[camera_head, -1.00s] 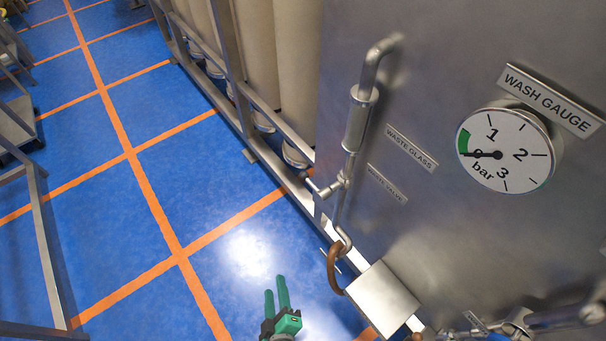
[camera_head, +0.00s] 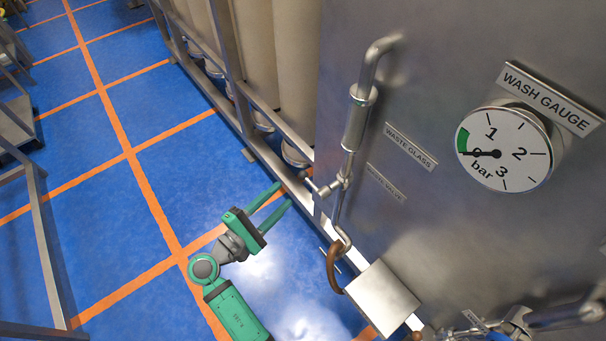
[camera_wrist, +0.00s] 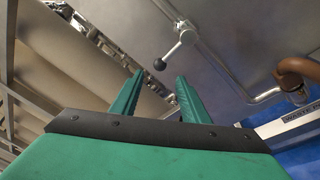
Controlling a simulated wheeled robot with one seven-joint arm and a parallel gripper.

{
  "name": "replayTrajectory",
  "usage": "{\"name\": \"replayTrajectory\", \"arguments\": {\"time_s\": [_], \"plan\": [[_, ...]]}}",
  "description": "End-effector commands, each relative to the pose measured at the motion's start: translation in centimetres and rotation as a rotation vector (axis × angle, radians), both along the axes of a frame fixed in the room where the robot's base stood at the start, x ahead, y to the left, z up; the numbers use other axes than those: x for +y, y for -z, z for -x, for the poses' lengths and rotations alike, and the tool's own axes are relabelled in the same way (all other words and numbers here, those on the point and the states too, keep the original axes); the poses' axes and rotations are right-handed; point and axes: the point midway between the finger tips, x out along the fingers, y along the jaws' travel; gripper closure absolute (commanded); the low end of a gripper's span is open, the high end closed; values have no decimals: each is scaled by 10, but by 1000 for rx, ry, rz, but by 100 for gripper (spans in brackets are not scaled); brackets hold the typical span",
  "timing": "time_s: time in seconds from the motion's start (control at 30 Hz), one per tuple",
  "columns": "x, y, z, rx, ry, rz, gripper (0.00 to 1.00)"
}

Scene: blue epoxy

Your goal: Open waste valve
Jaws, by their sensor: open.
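In the wrist view the valve handle (camera_wrist: 176,48) shows ahead as a metal lever ending in a dark ball knob. My green gripper (camera_head: 283,195) is open and empty, to the left of the valve in the head view and apart from it. In the wrist view its two fingers (camera_wrist: 158,92) point toward the panel, with the knob just beyond the fingertips.
The waste glass (camera_head: 355,120) is on the pipe above the valve. The wash gauge (camera_head: 505,150) is at right. Metal framing with beige columns (camera_head: 299,80) stands behind.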

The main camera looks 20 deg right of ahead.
Motion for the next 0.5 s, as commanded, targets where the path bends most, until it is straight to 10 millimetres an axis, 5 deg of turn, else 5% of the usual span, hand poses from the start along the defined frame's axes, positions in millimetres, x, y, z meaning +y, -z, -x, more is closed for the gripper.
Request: {"name": "replayTrajectory", "arguments": {"time_s": [0.5], "plan": [[-66,-1,-39,-2,6,3,58]]}}
